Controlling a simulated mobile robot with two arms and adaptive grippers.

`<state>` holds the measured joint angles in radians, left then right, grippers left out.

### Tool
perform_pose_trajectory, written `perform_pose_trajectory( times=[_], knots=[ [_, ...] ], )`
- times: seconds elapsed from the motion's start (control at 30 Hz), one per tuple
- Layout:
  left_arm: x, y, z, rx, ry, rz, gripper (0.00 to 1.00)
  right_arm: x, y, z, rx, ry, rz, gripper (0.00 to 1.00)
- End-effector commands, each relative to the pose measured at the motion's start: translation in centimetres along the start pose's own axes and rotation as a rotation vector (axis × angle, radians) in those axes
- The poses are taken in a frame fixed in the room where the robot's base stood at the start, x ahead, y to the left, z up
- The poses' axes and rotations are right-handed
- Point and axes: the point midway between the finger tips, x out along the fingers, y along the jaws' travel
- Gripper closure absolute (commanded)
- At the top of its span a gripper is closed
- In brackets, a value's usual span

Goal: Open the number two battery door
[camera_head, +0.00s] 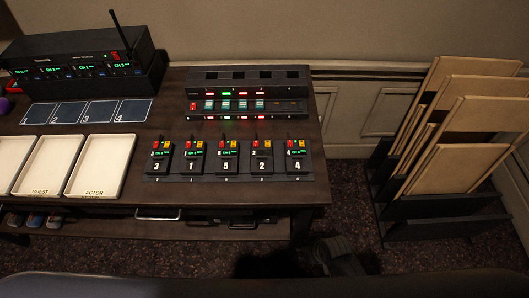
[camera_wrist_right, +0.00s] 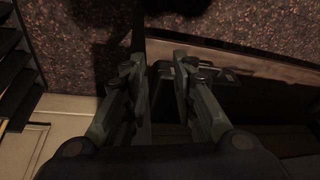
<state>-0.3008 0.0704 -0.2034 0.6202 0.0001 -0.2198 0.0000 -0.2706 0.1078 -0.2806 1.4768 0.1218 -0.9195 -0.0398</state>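The pack labelled 2 (camera_head: 262,160) stands in a black rack (camera_head: 218,179) on the dark desk, between packs 5 (camera_head: 225,158) and 4 (camera_head: 297,160). Its white number faces front, with red and yellow parts on top. Its battery door is too small to make out as separate. My right gripper (camera_wrist_right: 160,75) shows two fingers apart with nothing held between them. In the head view a dark part of my right arm (camera_head: 338,255) is low, in front of the desk's right corner, well away from pack 2. My left gripper is not in view.
Packs 3 (camera_head: 158,158) and 1 (camera_head: 191,158) share the rack. A charger unit (camera_head: 248,106) with lit slots stands behind. White trays (camera_head: 101,165), blue numbered pads (camera_head: 134,110) and a receiver (camera_head: 80,60) are left. A rack of boards (camera_head: 450,150) stands right, on the floor.

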Motion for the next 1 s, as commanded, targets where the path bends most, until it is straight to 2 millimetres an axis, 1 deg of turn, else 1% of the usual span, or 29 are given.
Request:
perform_pose_trajectory(
  times=[0.03,0.07,0.1,0.17,0.2,0.3,0.4,0.57,0.63,0.67,0.73,0.83,1.0],
  knots=[
    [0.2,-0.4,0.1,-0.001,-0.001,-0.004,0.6,-2.0,-0.8,-2.4,-0.016,0.027,-0.016,0.75],
    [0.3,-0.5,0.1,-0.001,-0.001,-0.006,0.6,-3.1,-1.2,-3.5,-0.024,0.035,-0.026,0.75],
    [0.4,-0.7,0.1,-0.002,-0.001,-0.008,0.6,-4.8,-1.9,-4.8,-0.037,0.048,-0.04,0.75],
    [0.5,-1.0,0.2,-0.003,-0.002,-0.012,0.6,-7.4,-2.8,-6.5,-0.059,0.065,-0.058,0.75],
    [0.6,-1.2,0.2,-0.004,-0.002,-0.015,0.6,-9.1,-3.4,-7.5,-0.073,0.076,-0.071,0.75],
    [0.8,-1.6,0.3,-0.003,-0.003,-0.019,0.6,-12.7,-4.7,-9.0,-0.108,0.096,-0.094,0.75],
    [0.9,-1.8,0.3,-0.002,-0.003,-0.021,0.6,-15.4,-5.6,-9.8,-0.136,0.112,-0.112,0.75],
    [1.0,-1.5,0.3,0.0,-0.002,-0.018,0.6,-19.2,-7.0,-10.8,-0.185,0.136,-0.139,0.75],
    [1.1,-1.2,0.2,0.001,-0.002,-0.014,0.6,-21.2,-8.4,-11.7,-0.234,0.157,-0.167,0.75],
    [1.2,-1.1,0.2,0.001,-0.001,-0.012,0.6,-21.9,-9.2,-12.3,-0.265,0.164,-0.184,0.75],
    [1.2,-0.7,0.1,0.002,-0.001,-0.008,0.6,-22.4,-10.8,-13.4,-0.327,0.172,-0.218,0.75],
    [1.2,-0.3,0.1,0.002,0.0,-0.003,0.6,-22.7,-12.9,-14.9,-0.412,0.18,-0.261,0.75],
    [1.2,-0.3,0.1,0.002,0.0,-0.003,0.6,-23.0,-16.6,-17.4,-0.58,0.183,-0.328,0.75]
  ],
)
